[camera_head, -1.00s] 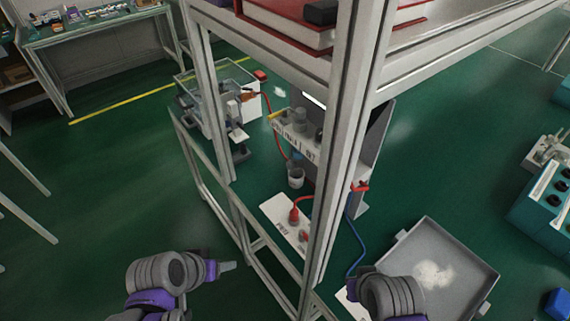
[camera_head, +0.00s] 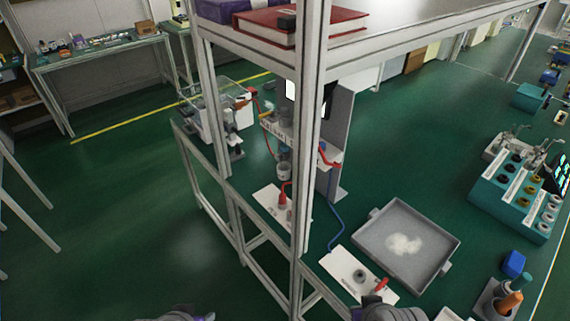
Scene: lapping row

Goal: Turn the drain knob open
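I cannot tell for certain which fitting is the drain knob. A white plate (camera_head: 342,263) on the frame's lower right carries a round grey fitting (camera_head: 360,275) and a small red handle (camera_head: 381,284), partly behind my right arm. Another white plate (camera_head: 266,198), inside the frame, bears a red fitting (camera_head: 282,196). A red valve handle (camera_head: 334,164) sits above, near a blue hose that runs down toward the lower right plate. Only arm parts show at the bottom edge, left and right of centre. Neither gripper's fingertips are visible.
A metal frame post (camera_head: 308,150) stands before the fittings, under a shelf with a red book (camera_head: 300,24). A grey tray (camera_head: 447,238) holding white powder lies right of the plate.

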